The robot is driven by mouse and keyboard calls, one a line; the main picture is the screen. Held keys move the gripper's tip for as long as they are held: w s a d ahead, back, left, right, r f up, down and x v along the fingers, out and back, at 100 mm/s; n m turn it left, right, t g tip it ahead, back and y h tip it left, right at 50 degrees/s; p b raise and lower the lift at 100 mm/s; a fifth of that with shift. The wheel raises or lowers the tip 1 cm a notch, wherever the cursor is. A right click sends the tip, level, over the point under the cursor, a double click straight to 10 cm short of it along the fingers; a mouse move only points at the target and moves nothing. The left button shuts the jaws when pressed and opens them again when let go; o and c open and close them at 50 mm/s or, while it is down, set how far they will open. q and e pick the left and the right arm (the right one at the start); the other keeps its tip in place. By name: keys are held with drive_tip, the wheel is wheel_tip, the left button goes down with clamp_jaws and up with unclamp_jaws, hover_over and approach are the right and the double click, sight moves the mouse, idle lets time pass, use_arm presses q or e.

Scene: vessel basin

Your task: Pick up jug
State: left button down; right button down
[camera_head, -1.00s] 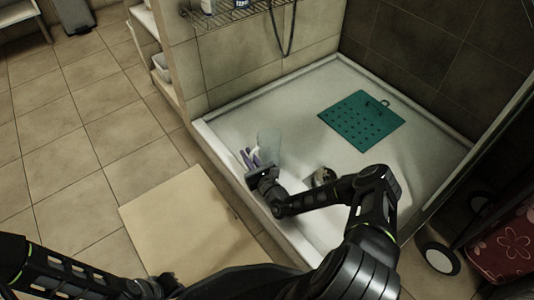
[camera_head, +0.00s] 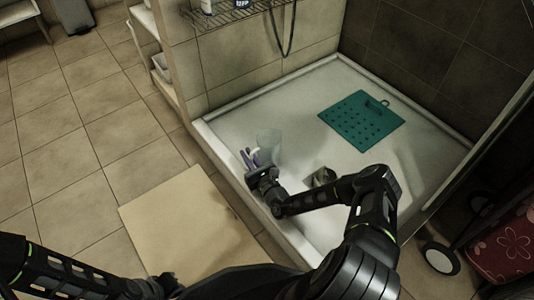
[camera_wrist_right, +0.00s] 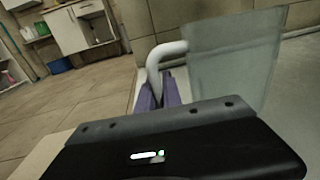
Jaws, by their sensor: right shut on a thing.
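The jug (camera_head: 269,144) is a clear, see-through vessel with a white handle. My right gripper (camera_head: 250,156) has purple fingers at the jug's left side. In the wrist view its fingers (camera_wrist_right: 160,92) are shut on the handle's lower part. The jug's base is hidden behind the gripper. My left arm (camera_head: 70,282) is at the lower left; its jaws cannot be made out.
The white shower tray (camera_head: 225,118) has a raised rim. A green mat (camera_head: 361,121) lies on it at the right, and a round drain (camera_head: 322,177) is near my right forearm. A beige mat (camera_head: 185,225) lies on the floor in front. A wire shelf (camera_head: 232,14) hangs above.

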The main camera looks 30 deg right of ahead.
drive_tip(key=shift+r, duration=0.15)
wheel_tip(320, 180, up, 10)
drive_tip(key=p, duration=0.6)
idle(0.6)
wheel_tip(320, 180, up, 20)
drive_tip(key=w+a+n+y, duration=0.2)
drive_tip(key=y, duration=0.1)
drive_tip(key=s+a+r+y, duration=0.1)
drive_tip(key=s+a+r, duration=0.2)
drive_tip(key=r, duration=0.4)
drive_tip(key=s+a+r+n, duration=0.1)
drive_tip(key=s+a+r, duration=0.2)
drive_tip(key=r, duration=0.5)
drive_tip(key=shift+s+a+g+y, duration=0.2)
drive_tip(key=shift+a+g+y, duration=0.2)
drive_tip(key=shift+a, duration=0.2)
drive_tip(key=shift+d, duration=0.15)
